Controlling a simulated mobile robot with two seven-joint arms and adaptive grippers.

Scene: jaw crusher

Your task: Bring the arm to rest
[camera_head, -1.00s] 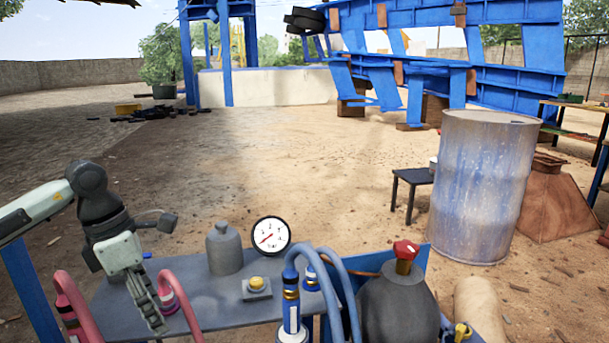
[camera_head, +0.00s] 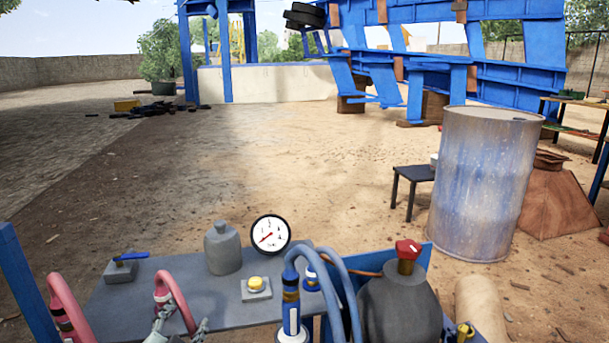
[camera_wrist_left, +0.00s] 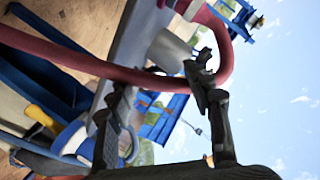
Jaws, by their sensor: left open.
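My left gripper (camera_head: 182,322) shows at the bottom edge of the head view, in front of the left part of the grey panel (camera_head: 210,312). Only its fingers and a little of its body show; the rest of the arm is out of frame. In the left wrist view, the gripper (camera_wrist_left: 160,92) is open with its fingers spread. A pink-red hose (camera_wrist_left: 95,62) crosses the picture behind or between the fingers; I cannot tell whether they touch. In the head view the pink hose (camera_head: 181,300) rises close behind the fingers. My right gripper is not in view.
The panel carries a blue-handled valve (camera_head: 121,266), a grey bottle-shaped part (camera_head: 222,250), a dial gauge (camera_head: 270,235) and a yellow button (camera_head: 256,286). Blue hoses (camera_head: 340,290) and a dark tank (camera_head: 399,305) stand to the right. A metal drum (camera_head: 485,185) stands beyond on open sandy ground.

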